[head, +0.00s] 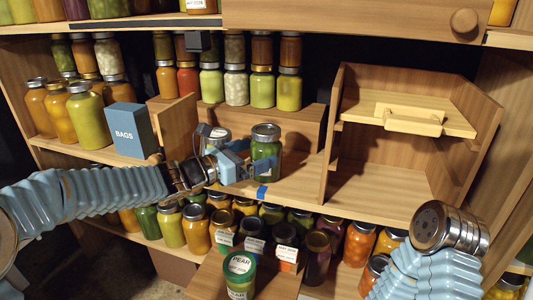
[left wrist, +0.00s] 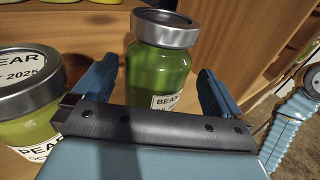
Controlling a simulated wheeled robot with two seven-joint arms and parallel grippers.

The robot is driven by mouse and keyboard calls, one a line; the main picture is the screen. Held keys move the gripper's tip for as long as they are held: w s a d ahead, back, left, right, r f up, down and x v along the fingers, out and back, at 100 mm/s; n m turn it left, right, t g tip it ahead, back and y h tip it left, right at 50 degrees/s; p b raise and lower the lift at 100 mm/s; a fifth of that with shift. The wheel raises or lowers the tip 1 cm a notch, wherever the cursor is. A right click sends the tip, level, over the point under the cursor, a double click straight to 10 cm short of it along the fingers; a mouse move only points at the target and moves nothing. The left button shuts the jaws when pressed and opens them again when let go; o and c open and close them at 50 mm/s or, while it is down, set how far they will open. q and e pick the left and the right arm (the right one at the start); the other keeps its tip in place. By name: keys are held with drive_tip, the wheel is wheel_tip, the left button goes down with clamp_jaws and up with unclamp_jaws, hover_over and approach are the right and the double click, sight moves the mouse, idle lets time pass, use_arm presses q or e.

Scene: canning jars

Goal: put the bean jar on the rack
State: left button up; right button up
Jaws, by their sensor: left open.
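The bean jar (head: 266,160) is green with a silver lid and stands upright on the middle shelf. In the left wrist view the bean jar (left wrist: 158,70) shows part of a white label. My left gripper (head: 262,167) is open, its blue fingers on either side of the jar; whether they touch it I cannot tell. The left gripper also shows in the left wrist view (left wrist: 157,92). A wooden two-level unit, apparently the rack (head: 402,187), stands to the right with an upper board and a pale handle. My right gripper is not in view; only my right arm shows.
A pear jar (left wrist: 28,95) stands close beside my left gripper. A blue bags box (head: 128,130) is on the shelf at left. Many jars fill the back and the lower shelf. Another pear jar (head: 240,273) stands low in front. The lower level of the wooden unit looks empty.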

sight(267, 148)
use_arm(q)
drive_tip(key=x, duration=0.4)
drive_tip(key=shift+w+r+p, duration=0.1)
drive_tip(key=shift+w+p, duration=0.05)
drive_tip(key=shift+p, duration=0.2)
drive_tip(key=c, duration=1.4)
